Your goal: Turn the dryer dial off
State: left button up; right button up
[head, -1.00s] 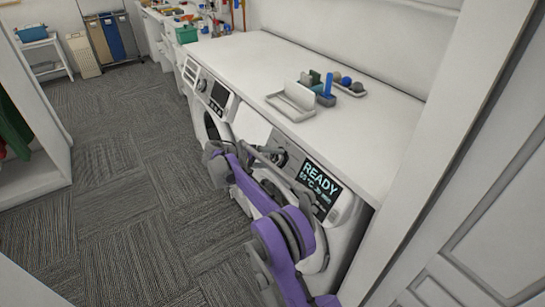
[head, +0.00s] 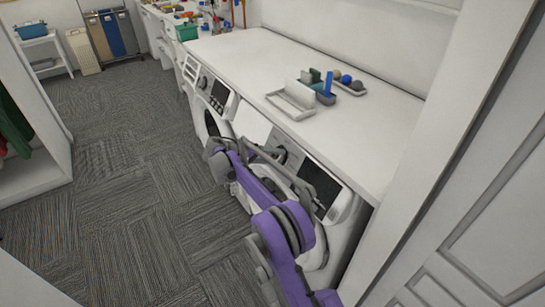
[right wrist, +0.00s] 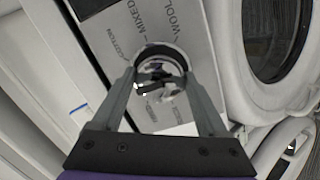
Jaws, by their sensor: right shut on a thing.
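The dryer (head: 347,210) is the nearer white front-loading machine under the counter. Its display (head: 322,185) is dark. My right gripper (head: 281,156) reaches the dryer's control panel from the left and is shut on the dial. In the right wrist view the round, shiny dial (right wrist: 160,72) sits between the two fingers of my gripper (right wrist: 160,84). Labels such as MIXED and WOOL are printed around the dial on the panel (right wrist: 190,35). The dial's pointer is hard to make out. My left gripper is not in view.
A second machine (head: 217,97) stands farther left under the white counter (head: 250,60). A small rack and tray (head: 292,101) with small items stand on the counter. A white door (head: 490,220) is close on the right. The carpet floor (head: 120,170) on the left is clear.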

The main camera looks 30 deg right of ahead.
jog(key=o, duration=1.3)
jog(key=shift+c, duration=0.2)
jog(key=v, duration=1.1)
jog(key=shift+d, duration=0.1)
